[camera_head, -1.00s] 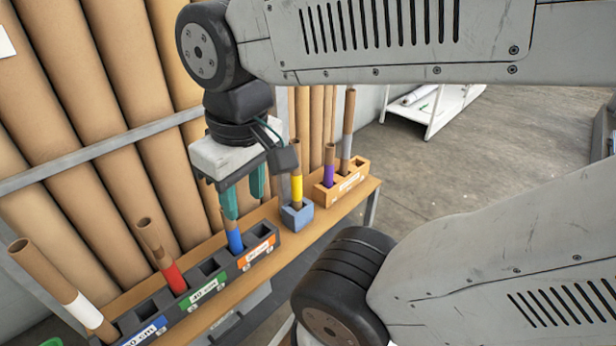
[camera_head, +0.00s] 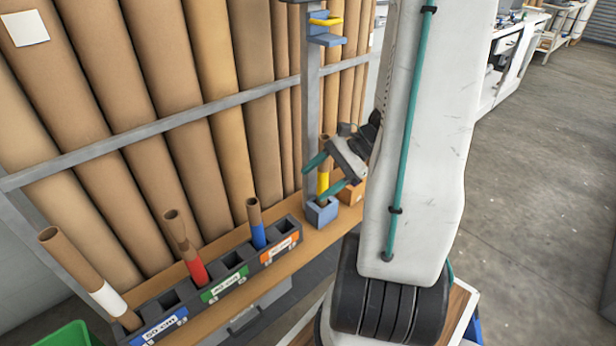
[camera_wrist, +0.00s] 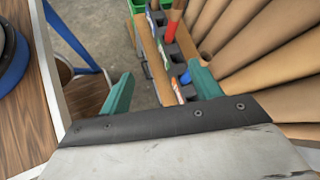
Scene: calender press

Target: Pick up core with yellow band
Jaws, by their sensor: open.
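The core with the yellow band (camera_head: 323,182) stands upright in a small blue-grey holder (camera_head: 322,213) on the wooden shelf. My gripper (camera_head: 311,183) is open, its teal fingers pointing left. In the head view its fingers overlap the core, one crossing its upper part and one low by the holder; I cannot tell whether the core is between them. In the wrist view (camera_wrist: 161,88) the space between the fingers is empty and the yellow band does not show.
A dark rack (camera_head: 238,265) left of the holder carries cores with white (camera_head: 108,297), red (camera_head: 195,270) and blue (camera_head: 258,236) bands. An orange holder (camera_head: 351,193) is partly hidden behind my arm. Large brown rolls and a grey rail (camera_head: 150,130) stand behind. A metal post (camera_head: 311,110) rises near the core.

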